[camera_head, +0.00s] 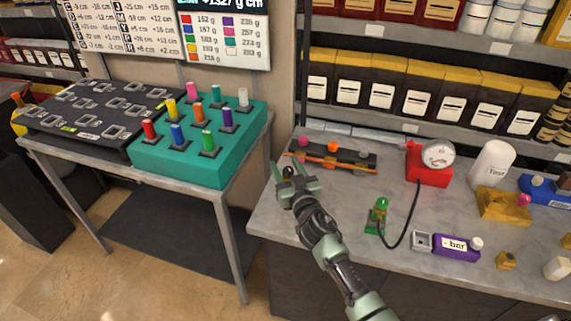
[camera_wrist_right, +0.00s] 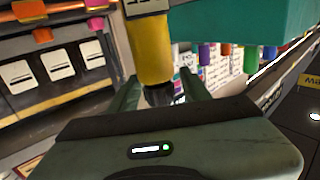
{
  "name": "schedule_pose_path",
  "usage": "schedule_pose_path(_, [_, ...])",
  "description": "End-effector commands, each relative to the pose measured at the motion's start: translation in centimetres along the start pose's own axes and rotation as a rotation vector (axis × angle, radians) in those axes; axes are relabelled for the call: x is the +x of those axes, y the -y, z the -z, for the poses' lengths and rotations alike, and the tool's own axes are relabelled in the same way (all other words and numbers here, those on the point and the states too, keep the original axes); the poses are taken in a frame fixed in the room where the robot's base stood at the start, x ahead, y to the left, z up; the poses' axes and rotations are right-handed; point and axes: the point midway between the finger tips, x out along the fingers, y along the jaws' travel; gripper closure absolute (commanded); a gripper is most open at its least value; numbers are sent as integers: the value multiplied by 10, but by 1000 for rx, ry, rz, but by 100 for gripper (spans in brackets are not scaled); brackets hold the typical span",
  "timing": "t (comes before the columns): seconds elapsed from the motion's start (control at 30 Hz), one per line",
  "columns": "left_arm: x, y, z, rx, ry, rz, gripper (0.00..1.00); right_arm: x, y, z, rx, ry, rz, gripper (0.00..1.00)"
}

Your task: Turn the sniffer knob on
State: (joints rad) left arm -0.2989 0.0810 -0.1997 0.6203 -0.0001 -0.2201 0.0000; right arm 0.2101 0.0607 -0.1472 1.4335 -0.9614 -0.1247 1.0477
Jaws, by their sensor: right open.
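My right gripper (camera_head: 290,180) is at the left end of the marble bench, with its two fingers spread apart. Between the fingers is a small dark knob-like part (camera_head: 288,172). In the right wrist view, which looks upside down, a yellow cylinder (camera_wrist_right: 153,48) with a label and a black end (camera_wrist_right: 158,94) sits between the open fingers (camera_wrist_right: 160,90). I cannot read the label or tell whether a finger touches the black end. No part is clearly marked as the sniffer. My left gripper is not in view.
The bench (camera_head: 300,222) also holds a dark rack (camera_head: 355,155), a red gauge unit (camera_head: 430,170) hosed to a green part (camera_head: 379,216), a purple "bar" block (camera_head: 455,246) and a white "Test" bottle (camera_head: 492,163). A teal peg block (camera_head: 180,165) stands on the left table.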

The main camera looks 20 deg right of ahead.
Motion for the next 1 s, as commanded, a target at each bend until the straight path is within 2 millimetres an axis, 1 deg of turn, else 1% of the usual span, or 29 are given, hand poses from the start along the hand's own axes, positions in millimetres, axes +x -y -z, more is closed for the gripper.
schedule_pose_path(0.1, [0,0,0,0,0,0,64,9,0,0,0,-1,1,53])
schedule_pose_path(0.37, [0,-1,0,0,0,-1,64,10,0,0,1,1,1,53])
schedule_pose_path(0.4, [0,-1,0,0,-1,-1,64,10,0,0,0,1,1,55])
schedule_pose_path(0.47, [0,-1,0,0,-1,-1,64,10,0,0,0,1,1,72])
schedule_pose_path(0.5, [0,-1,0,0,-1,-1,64,10,0,0,0,1,1,83])
schedule_pose_path(0.57, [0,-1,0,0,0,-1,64,10,0,0,0,1,1,100])
schedule_pose_path(0.8, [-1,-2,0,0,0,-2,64,10,0,0,-2,1,9,100])
schedule_pose_path(1.0, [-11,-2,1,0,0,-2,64,10,0,2,-4,1,69,100])
